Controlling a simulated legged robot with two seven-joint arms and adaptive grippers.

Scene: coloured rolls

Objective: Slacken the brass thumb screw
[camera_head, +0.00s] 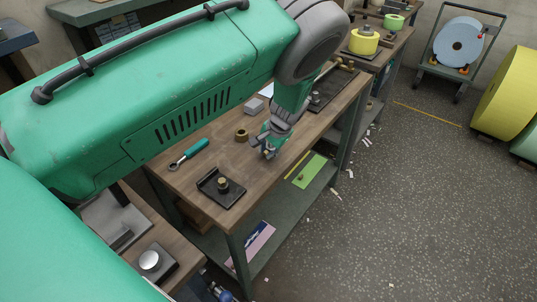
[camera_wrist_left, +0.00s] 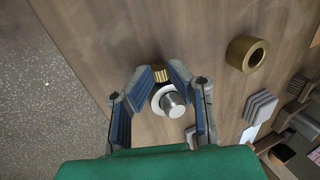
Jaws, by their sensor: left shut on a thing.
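The brass thumb screw (camera_wrist_left: 160,73) has a ridged head and shows between the fingertips in the left wrist view. My left gripper (camera_wrist_left: 161,76) is shut on it, with one blue-padded finger on each side. Just below the screw in that view is a pale ring around a silver cylinder (camera_wrist_left: 174,104), between the fingers; I cannot tell how the screw joins it. In the head view my left gripper (camera_head: 268,151) is low over the right edge of the wooden bench (camera_head: 215,145), and its fingers mostly hide the screw. My right gripper is out of view.
A brass ring (camera_head: 241,134) and grey block (camera_head: 254,106) are close to the gripper. Open floor (camera_head: 400,200) is on the right.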

